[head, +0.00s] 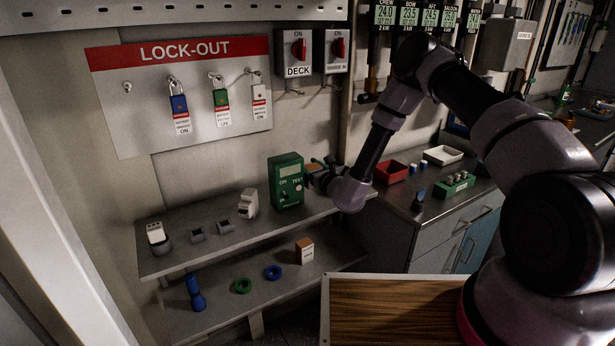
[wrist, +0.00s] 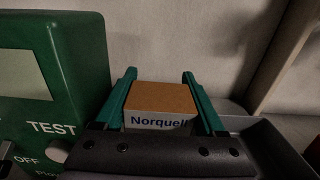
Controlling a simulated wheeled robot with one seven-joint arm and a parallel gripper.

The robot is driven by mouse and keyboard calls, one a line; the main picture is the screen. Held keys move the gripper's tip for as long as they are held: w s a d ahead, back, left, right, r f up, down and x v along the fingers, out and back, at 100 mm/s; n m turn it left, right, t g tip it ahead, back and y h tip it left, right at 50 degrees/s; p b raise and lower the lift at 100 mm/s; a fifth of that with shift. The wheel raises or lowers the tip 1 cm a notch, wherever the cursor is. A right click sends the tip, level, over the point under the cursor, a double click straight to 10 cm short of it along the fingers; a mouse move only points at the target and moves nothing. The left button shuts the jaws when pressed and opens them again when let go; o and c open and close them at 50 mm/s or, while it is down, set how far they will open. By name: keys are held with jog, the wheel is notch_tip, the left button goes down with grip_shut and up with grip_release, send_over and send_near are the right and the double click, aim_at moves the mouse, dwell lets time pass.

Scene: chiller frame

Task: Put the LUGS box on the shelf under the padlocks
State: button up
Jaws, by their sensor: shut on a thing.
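My gripper (head: 316,168) is at the right end of the upper shelf (head: 222,237), just right of the green tester (head: 287,181). In the wrist view its green fingers (wrist: 159,76) are shut on a small box (wrist: 160,98) with a brown top and a white side. That side reads "Norquell"; I see no LUGS mark on it. I cannot tell whether the box touches the shelf. Another orange-and-white box (head: 305,250) stands on the lower shelf (head: 262,294), its print too small to read. Blue, green and white padlocks (head: 221,94) hang on the LOCK-OUT board (head: 135,105) above the shelves.
The upper shelf also holds a white device (head: 247,203), two small grey parts (head: 198,234) and a meter (head: 157,237). The lower shelf has a blue torch (head: 195,291) and green and blue rings (head: 273,272). A counter (head: 408,200) with trays is at right.

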jog(key=shift+f, duration=1.9)
jog(key=o, duration=1.3)
jog(key=shift+f, duration=0.15)
